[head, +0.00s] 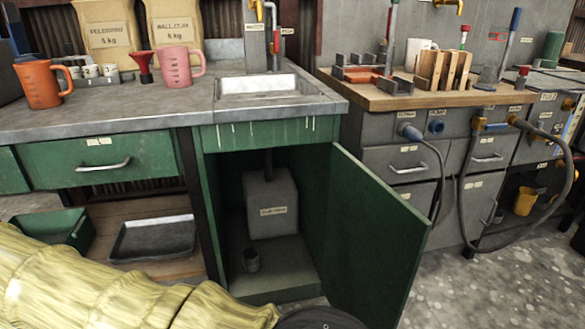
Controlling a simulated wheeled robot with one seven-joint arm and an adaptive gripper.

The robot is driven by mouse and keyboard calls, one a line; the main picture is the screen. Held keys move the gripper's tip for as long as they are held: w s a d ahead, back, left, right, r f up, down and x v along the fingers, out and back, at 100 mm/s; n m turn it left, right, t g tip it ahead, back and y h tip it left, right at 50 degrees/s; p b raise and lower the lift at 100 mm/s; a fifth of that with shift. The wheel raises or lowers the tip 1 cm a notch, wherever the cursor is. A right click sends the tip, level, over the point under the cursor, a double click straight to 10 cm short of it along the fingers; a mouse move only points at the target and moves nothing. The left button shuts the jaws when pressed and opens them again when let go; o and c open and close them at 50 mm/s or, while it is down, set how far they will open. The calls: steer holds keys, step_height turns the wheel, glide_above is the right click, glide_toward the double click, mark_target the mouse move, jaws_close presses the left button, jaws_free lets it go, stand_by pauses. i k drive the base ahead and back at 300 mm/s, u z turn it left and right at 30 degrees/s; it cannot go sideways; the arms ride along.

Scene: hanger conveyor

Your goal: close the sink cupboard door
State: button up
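The sink cupboard (250,137) stands below the metal sink (268,86). Its green door (372,238) is hinged on the right side and stands wide open, swung out toward me. My arm, in a ribbed yellow-green sleeve, crosses the lower left, with a dark round part at the bottom edge near the door's lower end. My gripper's fingers do not show. The door's handle is not visible.
An orange jug (41,85) and a pink jug (177,67) stand on the countertop. A black tray (154,238) and green bin (55,228) sit on the shelf at left. A hose (460,205) hangs before the grey cabinets at right. Bare floor shows right of the door.

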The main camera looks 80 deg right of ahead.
mark_target(375, 240)
steer(key=u, duration=0.4)
steer(key=k, duration=2.6)
steer(key=z, duration=1.65)
steer(key=i, duration=0.5)
steer(key=u, duration=0.65)
steer(key=k, duration=0.3)
steer(key=z, duration=0.4)
